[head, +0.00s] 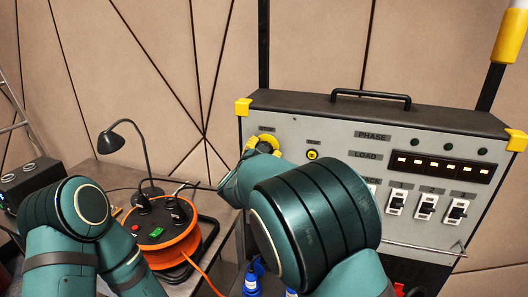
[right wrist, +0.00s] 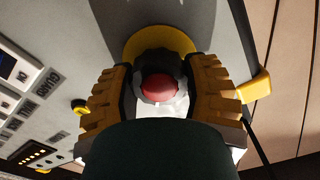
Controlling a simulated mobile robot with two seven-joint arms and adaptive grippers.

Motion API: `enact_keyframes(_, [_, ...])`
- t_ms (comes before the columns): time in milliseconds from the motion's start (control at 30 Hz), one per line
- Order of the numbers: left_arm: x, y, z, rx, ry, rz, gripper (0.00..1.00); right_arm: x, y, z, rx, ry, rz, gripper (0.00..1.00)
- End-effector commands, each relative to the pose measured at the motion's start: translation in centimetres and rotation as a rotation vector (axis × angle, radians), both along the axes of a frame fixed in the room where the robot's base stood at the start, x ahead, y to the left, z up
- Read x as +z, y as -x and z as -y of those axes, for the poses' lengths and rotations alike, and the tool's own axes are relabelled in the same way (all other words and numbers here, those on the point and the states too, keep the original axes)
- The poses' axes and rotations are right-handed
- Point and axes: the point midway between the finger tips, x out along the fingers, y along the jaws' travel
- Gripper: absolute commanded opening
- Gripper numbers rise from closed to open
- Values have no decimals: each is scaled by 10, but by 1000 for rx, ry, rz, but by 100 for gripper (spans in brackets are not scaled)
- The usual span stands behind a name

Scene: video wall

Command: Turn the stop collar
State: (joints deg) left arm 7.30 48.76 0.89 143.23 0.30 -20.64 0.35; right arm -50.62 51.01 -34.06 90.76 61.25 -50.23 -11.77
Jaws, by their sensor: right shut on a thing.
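The stop collar (right wrist: 148,66) is a dark, ridged ring around a red button (right wrist: 160,88), in front of a round yellow plate (right wrist: 160,38) on the grey panel. My right gripper (right wrist: 165,84) has its yellow-orange fingers on both sides of the collar and is shut on it. In the head view the yellow of the stop station (head: 266,141) shows at the panel's upper left, under a STOP label. My right arm hides most of the gripper and the collar there. My left arm is at the lower left, with its gripper out of sight.
The grey control box (head: 330,120) has yellow corners, a small yellow button (head: 312,155), a lit display (head: 440,166) and several switches (head: 426,207). An orange cable reel (head: 165,245) and a black lamp (head: 125,140) stand on the table at left.

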Motion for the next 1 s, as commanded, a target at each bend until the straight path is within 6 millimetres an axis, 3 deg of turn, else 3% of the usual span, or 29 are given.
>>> enact_keyframes(233, [0, 0, 0, 0, 0, 0, 47, 2, 0, 1, -1, 1, 3, 14])
enact_keyframes(267, [0, 0, 0, 0, 0, 0, 47, 2, 0, 1, -1, 1, 3, 63])
enact_keyframes(300, [0, 0, 0, 0, 0, 0, 47, 2, 0, 1, -1, 1, 3, 77])
enact_keyframes(333, [0, 0, 0, 0, 0, 0, 47, 1, 0, 1, -1, 1, 3, 83])
enact_keyframes(733, [0, 0, 0, 0, 0, 1, 47, 1, 5, -2, 1, 1, 0, 83])
enact_keyframes(1000, [0, 0, 0, 0, 0, 1, 47, 1, 48, -17, 3, -1, -1, 83])
